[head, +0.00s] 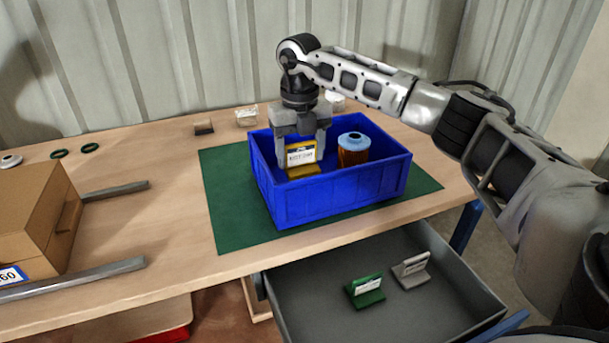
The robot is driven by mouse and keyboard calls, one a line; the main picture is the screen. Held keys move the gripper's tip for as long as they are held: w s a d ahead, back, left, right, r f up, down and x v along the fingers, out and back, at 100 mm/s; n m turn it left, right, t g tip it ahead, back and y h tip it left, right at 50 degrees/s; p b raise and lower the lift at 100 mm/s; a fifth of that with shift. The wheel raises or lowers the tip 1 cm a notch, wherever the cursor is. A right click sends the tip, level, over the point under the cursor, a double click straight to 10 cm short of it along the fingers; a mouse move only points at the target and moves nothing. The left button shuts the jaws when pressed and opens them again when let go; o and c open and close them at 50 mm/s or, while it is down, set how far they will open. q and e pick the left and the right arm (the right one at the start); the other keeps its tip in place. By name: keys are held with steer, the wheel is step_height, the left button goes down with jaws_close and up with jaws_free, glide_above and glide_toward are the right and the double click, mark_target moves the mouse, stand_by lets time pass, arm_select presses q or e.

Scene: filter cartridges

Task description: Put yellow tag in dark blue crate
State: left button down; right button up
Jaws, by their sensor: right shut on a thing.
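The yellow tag (301,169), with a white label on its face, is inside the dark blue crate (335,196), in its left part. My right gripper (305,150) points down into the crate and is shut on the yellow tag. I cannot tell whether the tag's base touches the crate floor. An orange filter cartridge with a light blue cap (353,148) stands in the crate to the right of the tag. My left gripper is not in view.
The crate stands on a green mat (225,213). Below the table edge an open grey drawer (330,325) holds a green tag (366,290) and a grey tag (411,270). A cardboard box (30,215) and metal rails (75,278) are at left. Small items lie behind the crate.

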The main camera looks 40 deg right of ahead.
mark_target(301, 166)
steer(key=shift+s+f, duration=0.1)
steer(key=shift+f, duration=3)
steer(key=shift+f, duration=0.15)
steer(key=o, duration=1)
step_height(301, 166, up, 12)
steer(key=shift+r, duration=0.15)
